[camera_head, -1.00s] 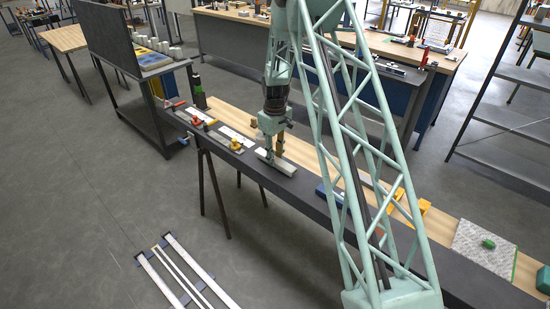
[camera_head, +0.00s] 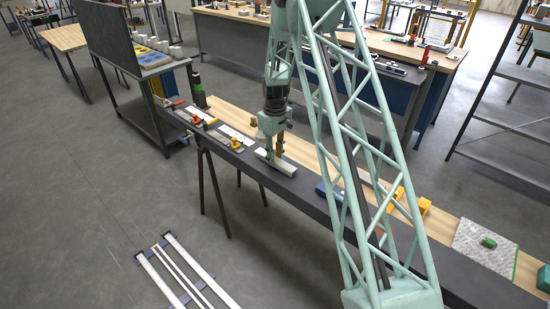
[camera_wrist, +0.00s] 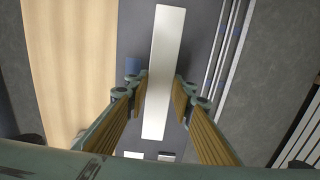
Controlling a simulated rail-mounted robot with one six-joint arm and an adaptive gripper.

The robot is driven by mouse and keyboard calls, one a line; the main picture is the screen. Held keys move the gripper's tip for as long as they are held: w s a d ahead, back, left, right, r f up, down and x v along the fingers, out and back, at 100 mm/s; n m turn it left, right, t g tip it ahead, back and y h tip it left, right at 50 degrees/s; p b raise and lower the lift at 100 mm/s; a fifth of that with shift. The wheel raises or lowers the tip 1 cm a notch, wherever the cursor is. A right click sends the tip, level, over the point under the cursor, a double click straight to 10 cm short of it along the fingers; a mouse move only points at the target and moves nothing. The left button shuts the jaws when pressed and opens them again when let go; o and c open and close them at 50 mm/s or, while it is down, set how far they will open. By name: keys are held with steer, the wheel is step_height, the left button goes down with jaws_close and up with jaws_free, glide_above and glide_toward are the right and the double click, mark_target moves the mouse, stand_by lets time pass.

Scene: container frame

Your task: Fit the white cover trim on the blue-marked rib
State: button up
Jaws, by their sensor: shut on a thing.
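The white cover trim (camera_head: 276,162) is a long flat strip at the front of the dark bench edge in the head view. In the wrist view the trim (camera_wrist: 165,35) runs lengthwise between my fingers. My gripper (camera_wrist: 163,84) is shut on it, one finger on each long side, and points down at it in the head view (camera_head: 271,151). I cannot tell whether the trim touches the bench. Thin pale rails with small blue marks (camera_wrist: 221,50) lie to the right in the wrist view. I cannot tell for sure which is the blue-marked rib.
The long bench has a pale wooden strip (camera_head: 225,106) behind its dark front. Plates with red and orange knobs (camera_head: 235,144) lie to the left. Long white rails (camera_head: 203,271) lie low at the front left, with open floor around.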

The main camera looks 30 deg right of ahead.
steer(key=shift+f, duration=0.1)
steer(key=o, duration=0.9)
steer(key=shift+r, duration=6)
